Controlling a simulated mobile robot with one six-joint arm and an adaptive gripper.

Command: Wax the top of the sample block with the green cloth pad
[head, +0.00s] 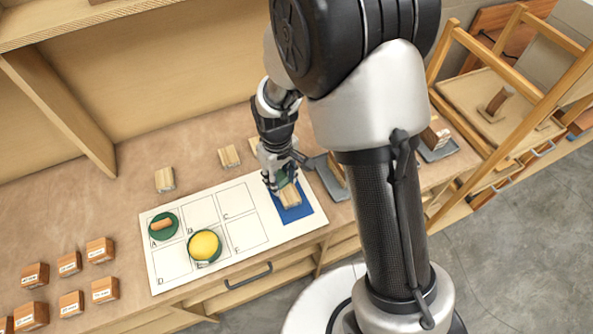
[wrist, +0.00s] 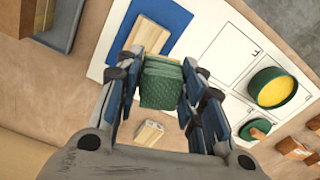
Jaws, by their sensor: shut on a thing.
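The sample block (head: 290,197) is a pale wooden piece lying on the blue mat (head: 305,212) at the right end of the white board. It also shows in the wrist view (wrist: 151,34) on the blue mat (wrist: 172,14). My gripper (head: 277,178) is beside the block's far end. In the wrist view my gripper (wrist: 162,80) is shut on the green cloth pad (wrist: 160,88), which hangs folded between the fingers. The pad's far edge appears close to the block's near end; I cannot tell whether they touch. The block's top looks bare.
A green tin with yellow contents (head: 204,246) stands on the lettered white board (head: 238,197). A green disc with a wooden piece (head: 162,225) is at A. Small blocks (head: 165,179) lie behind the board, several brown ones (head: 70,263) at left. A grey tray (head: 330,180) is right of my gripper.

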